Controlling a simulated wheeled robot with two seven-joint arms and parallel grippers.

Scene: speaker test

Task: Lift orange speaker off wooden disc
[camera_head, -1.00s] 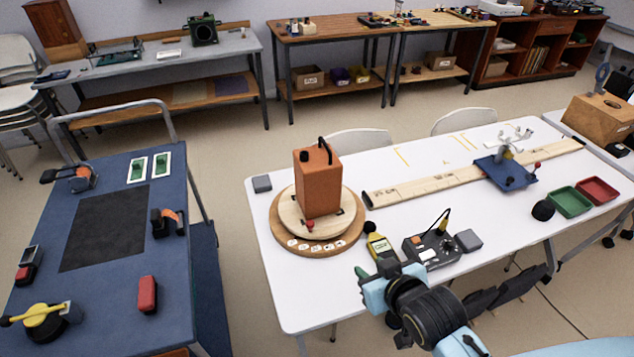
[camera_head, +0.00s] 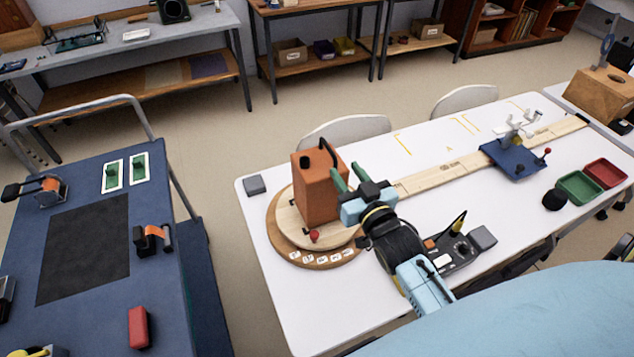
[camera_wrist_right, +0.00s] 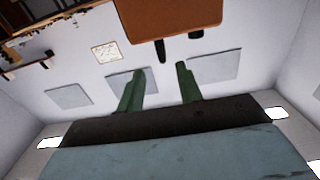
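The orange speaker (camera_head: 318,190), a box with a black handle or cable on top, stands upright on the round wooden disc (camera_head: 288,219). A pale round plate lies between it and the darker, labelled lower rim. My right gripper (camera_head: 345,169) is just right of the speaker, its two green fingers apart and pointing towards the box. My left gripper is not in view.
A long wooden rail (camera_head: 440,173) runs right from near my gripper to a blue stand (camera_head: 512,160). A black control box (camera_head: 455,250) lies right of my wrist. Green (camera_head: 579,187) and red (camera_head: 605,172) trays sit farther right. The white table's front left is clear.

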